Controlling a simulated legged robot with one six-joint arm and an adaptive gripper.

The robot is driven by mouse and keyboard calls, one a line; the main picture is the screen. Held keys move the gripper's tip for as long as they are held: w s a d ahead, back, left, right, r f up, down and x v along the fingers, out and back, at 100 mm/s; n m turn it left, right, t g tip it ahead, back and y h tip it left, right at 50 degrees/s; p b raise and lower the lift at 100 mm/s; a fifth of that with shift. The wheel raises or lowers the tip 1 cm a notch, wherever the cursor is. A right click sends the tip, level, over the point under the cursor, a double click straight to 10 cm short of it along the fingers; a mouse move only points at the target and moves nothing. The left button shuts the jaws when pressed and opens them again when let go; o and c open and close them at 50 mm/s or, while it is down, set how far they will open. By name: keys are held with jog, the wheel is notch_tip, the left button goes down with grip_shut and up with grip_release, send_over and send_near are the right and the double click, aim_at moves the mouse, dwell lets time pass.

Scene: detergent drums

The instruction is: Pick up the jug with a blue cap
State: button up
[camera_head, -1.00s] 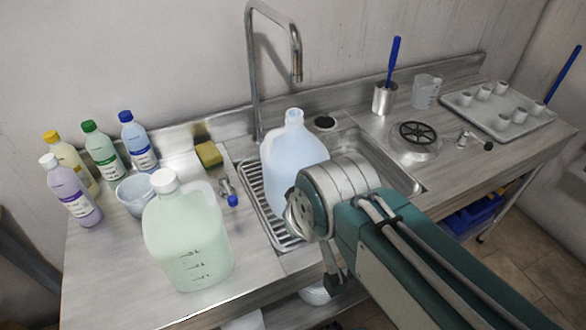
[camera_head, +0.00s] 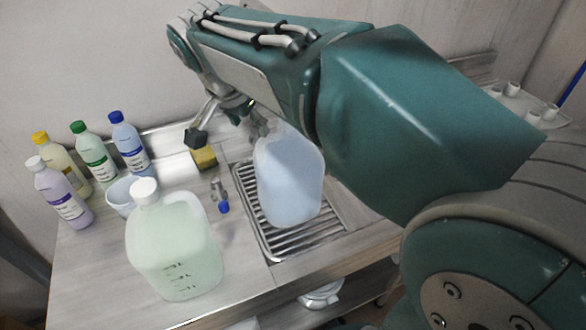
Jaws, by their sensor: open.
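The pale blue jug (camera_head: 288,185) stands upright on the ribbed drainboard beside the sink. Its top and cap are hidden behind my arm, so I cannot see the cap's colour now. My gripper (camera_head: 228,132) is open, with its fingers spread, pointing down at the upper left of the jug. One finger is near the yellow sponge in the picture, and the other overlaps the jug's upper left edge. I cannot tell whether it touches the jug. Nothing shows between the fingers.
A green jug with a white cap (camera_head: 175,245) stands at the front left. Several small bottles, one blue-capped (camera_head: 131,145), and a cup (camera_head: 120,196) stand behind it. A sponge (camera_head: 204,158) and a small blue-ended fitting (camera_head: 221,197) lie between. My arm covers the sink and faucet.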

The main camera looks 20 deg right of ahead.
aim_at(257, 147)
jog(key=shift+m, duration=0.6)
jog(key=x, duration=0.2)
jog(key=w+x, duration=0.1)
jog(key=x, duration=0.3)
jog(key=shift+w+a, duration=0.2)
jog(key=shift+w, duration=0.1)
jog(key=x, duration=0.4)
jog(key=shift+f, duration=0.4)
jog(key=shift+a, duration=0.1)
jog(key=shift+s, duration=0.1)
grip_shut()
